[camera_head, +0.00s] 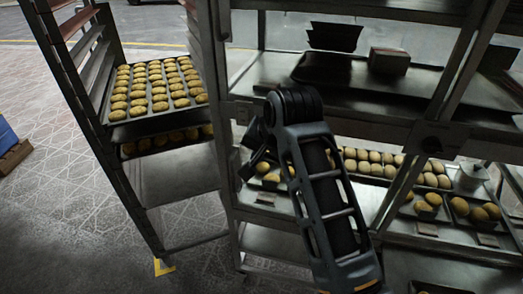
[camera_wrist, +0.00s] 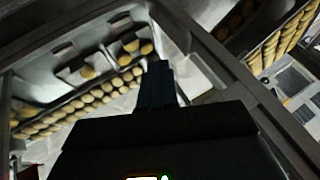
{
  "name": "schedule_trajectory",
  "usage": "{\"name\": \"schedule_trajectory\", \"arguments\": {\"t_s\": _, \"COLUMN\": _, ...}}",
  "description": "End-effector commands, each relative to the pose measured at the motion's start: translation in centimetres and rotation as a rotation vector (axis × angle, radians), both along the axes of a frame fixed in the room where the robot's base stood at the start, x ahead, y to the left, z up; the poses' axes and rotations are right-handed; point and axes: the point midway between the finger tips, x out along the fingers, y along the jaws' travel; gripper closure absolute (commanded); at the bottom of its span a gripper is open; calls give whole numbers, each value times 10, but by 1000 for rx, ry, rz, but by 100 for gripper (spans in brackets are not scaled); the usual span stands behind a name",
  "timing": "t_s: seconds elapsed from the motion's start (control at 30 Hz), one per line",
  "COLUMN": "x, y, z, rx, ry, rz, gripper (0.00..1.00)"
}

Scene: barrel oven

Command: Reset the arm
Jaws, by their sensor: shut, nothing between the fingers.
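My arm (camera_head: 325,190) rises from the bottom of the head view, bends at a dark joint near the middle, and partly hides what lies behind it. My gripper shows in the wrist view (camera_wrist: 157,72), with its dark fingers together and nothing seen between them. In the head view the far end of the arm is a small dark shape beside the shelf post, too dark to make out the fingers. In the wrist view, trays of rolls (camera_wrist: 105,90) lie beyond the fingertips.
A rack (camera_head: 125,180) with trays of rolls (camera_head: 160,85) stands left of the arm. A metal shelf unit (camera_head: 275,240) with trays, rolls and a small box (camera_head: 389,60) stands close behind and right of it. Open tiled floor (camera_head: 60,150) lies at the left.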

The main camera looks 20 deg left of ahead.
Motion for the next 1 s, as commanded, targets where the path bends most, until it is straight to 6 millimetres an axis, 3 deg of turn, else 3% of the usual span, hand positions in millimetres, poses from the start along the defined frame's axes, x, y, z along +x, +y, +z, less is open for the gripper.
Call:
{"name": "schedule_trajectory", "arguments": {"t_s": 0.2, "x": -7, "y": -7, "z": 14, "rx": 0, "ry": -1, "rz": -1, "gripper": 100}}
{"name": "schedule_trajectory", "arguments": {"t_s": 0.37, "x": -9, "y": -11, "z": 9, "rx": 2, "ry": -2, "rz": -2, "gripper": 100}}
{"name": "schedule_trajectory", "arguments": {"t_s": 0.47, "x": -16, "y": -22, "z": -12, "rx": 9, "ry": -16, "rz": -9, "gripper": 100}}
{"name": "schedule_trajectory", "arguments": {"t_s": 0.67, "x": -45, "y": -66, "z": -78, "rx": 31, "ry": -91, "rz": -33, "gripper": 100}}
{"name": "schedule_trajectory", "arguments": {"t_s": 0.8, "x": -75, "y": -102, "z": -117, "rx": 41, "ry": -159, "rz": -55, "gripper": 100}}
{"name": "schedule_trajectory", "arguments": {"t_s": 1.0, "x": -128, "y": -153, "z": -156, "rx": 33, "ry": -259, "rz": -92, "gripper": 100}}
